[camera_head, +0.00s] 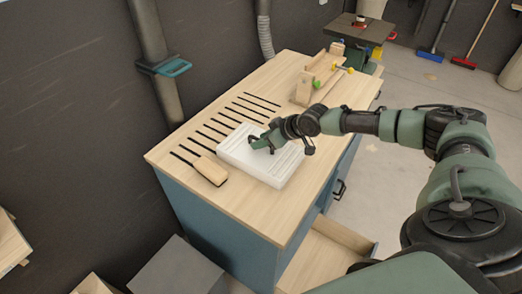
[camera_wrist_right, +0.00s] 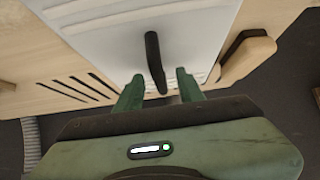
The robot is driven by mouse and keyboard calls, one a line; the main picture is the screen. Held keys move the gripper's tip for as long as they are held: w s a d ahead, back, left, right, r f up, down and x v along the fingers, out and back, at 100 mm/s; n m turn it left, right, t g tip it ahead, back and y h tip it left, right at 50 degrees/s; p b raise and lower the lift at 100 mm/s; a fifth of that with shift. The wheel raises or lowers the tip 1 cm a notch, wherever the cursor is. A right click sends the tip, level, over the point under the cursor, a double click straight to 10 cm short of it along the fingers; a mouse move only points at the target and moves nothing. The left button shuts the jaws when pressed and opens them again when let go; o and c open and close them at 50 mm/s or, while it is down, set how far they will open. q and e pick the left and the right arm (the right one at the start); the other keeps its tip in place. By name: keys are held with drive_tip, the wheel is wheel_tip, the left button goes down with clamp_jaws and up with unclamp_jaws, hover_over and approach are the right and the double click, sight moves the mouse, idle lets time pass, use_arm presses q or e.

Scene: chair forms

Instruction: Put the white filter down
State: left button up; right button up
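The white filter (camera_head: 273,172) is a flat ribbed block that appears to lie on the slotted top of the workbench (camera_head: 265,225). My right gripper (camera_head: 264,144) is over the filter's far part. In the right wrist view the white filter (camera_wrist_right: 200,22) has a black handle (camera_wrist_right: 154,58). The handle reaches between the two green fingers of my right gripper (camera_wrist_right: 160,90), which stand apart with gaps on both sides of it. Contact with the handle is not visible. My left gripper is not in view.
A wooden brush-like block (camera_head: 211,170) lies left of the filter. Wooden pieces (camera_head: 306,88) stand at the bench's far end. A teal clamp (camera_head: 172,67) grips a pipe by the wall. An open drawer (camera_head: 338,240) juts out at the front right.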

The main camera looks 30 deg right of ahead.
drive_tip(key=shift+w+a+f, duration=0.1)
drive_tip(key=shift+w+f, duration=0.15)
drive_tip(key=shift+w, duration=0.05)
drive_tip(key=shift+s, duration=0.1)
clamp_jaws()
idle(1.0)
drive_tip(key=shift+r, duration=0.1)
